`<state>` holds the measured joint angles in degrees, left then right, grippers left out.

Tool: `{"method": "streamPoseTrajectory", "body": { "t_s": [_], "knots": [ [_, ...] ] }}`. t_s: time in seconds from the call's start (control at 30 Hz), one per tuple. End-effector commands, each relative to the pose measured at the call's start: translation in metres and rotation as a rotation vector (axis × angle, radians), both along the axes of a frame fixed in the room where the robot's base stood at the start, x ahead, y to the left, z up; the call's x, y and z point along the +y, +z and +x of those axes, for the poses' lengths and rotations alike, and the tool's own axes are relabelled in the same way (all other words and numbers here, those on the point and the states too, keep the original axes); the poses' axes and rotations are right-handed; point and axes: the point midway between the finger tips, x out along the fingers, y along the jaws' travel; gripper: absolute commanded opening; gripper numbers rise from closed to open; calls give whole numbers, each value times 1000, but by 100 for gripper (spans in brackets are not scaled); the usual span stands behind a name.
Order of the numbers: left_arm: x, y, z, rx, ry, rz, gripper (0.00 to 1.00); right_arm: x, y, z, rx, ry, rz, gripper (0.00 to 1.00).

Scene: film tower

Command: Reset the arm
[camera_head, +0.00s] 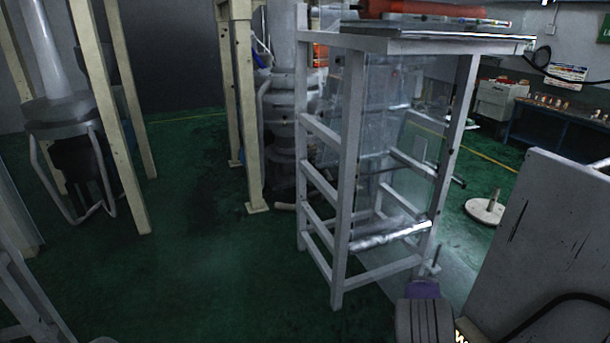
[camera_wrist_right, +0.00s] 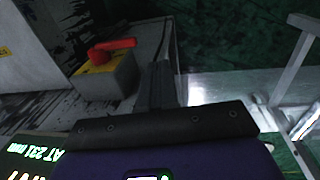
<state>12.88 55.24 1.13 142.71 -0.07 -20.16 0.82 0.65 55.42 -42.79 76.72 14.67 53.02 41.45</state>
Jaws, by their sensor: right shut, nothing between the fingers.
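My right arm comes in at the bottom right of the head view, with a purple part at its wrist. Its gripper (camera_head: 436,261) shows as a thin dark upright piece in front of the lower right of the white frame tower. In the right wrist view the fingers of my right gripper (camera_wrist_right: 162,70) are together, with nothing between them. My left arm and gripper are not in view.
A white frame tower (camera_head: 345,190) with clear film stands close by my right gripper. A grey panel (camera_head: 550,250) is at the right. Green floor (camera_head: 200,270) lies open at left.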

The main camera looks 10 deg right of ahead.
Motion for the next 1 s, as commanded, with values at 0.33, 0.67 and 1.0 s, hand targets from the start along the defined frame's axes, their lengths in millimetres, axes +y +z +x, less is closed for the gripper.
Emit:
{"method": "streamPoseTrajectory", "body": {
  "t_s": [0.33, 0.67, 1.0],
  "knots": [
    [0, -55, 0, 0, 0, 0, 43, 102, -166, -83, -16, 378, 144, 0],
    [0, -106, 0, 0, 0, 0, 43, 256, -235, -189, -197, 885, 328, 0],
    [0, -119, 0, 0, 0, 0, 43, 308, -225, -226, -322, 1070, 388, 0]
  ]
}}
